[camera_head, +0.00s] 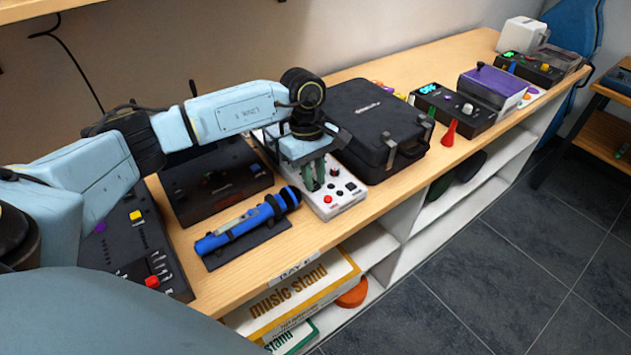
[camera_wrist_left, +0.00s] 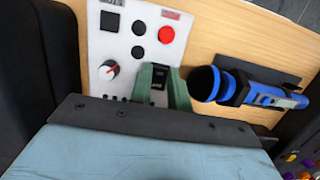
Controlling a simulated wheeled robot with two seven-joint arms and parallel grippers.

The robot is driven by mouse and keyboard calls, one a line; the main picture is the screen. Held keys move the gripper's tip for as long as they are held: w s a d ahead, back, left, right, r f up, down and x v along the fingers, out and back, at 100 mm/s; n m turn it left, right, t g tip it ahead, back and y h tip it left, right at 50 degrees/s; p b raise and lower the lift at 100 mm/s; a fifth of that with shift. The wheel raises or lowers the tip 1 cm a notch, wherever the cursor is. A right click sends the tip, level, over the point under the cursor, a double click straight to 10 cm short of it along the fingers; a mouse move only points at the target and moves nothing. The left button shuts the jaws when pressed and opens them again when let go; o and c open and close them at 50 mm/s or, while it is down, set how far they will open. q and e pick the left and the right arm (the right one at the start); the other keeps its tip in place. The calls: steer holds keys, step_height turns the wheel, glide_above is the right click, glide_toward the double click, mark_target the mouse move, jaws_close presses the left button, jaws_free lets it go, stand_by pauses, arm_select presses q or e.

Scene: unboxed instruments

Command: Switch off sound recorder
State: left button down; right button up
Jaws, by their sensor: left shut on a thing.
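A white panel device with a red button, black buttons and a knob, which I take to be the sound recorder (camera_head: 345,197), lies on the wooden bench; it also shows in the left wrist view (camera_wrist_left: 118,45). My left gripper (camera_head: 313,184) points down over it. In the left wrist view the green fingers (camera_wrist_left: 160,88) stand on either side of a small black switch (camera_wrist_left: 159,76) on the white face and are shut on it. The switch's position is hard to read. My right gripper is in neither view.
A blue cylindrical device (camera_head: 240,224) lies on a dark mat right beside the white one. A black case (camera_head: 375,120) stands close on the other side. Black control boxes (camera_head: 215,180) sit at the left. The bench's front edge is near.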

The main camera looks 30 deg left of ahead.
arm_select(q)
steer(key=shift+a+h, duration=0.15)
steer(key=shift+h, duration=0.25)
steer(key=c, duration=1.3)
jaws_free()
steer(key=v, duration=1.3)
steer(key=shift+w+r+b, duration=0.25)
steer(key=shift+b, duration=0.15)
